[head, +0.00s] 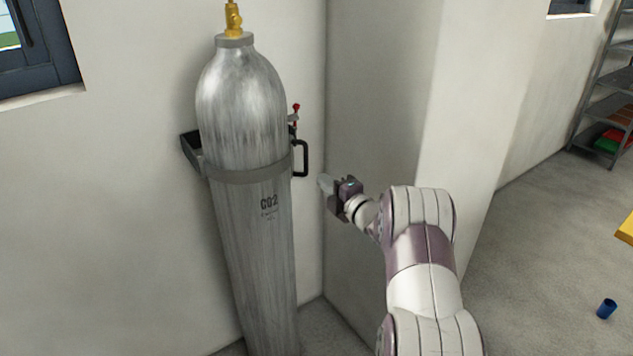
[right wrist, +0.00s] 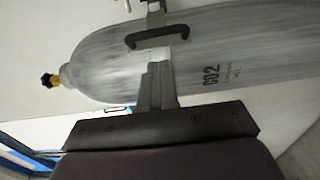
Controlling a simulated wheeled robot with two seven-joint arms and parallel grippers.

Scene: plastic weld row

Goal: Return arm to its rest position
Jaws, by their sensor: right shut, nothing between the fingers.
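My right arm reaches up from the bottom right in the head view, and its gripper (head: 326,184) is beside the gas cylinder. The gripper is shut and empty; its closed fingers (right wrist: 157,85) also show in the right wrist view. A tall grey CO2 cylinder (head: 243,110) stands upright against the wall, held by a strap. A black handle (head: 302,158) with a red-tipped clamp (head: 295,115) sits on the strap's right side. The gripper is a little right of and below the handle, with a gap in the head view. My left gripper is not in view.
A wall corner (head: 375,110) stands close behind my right arm. A metal shelf (head: 600,110) with red and green items stands at the far right. A blue cup (head: 606,308) is on the floor, and a yellow edge (head: 627,229) shows above it. Floor at right is mostly clear.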

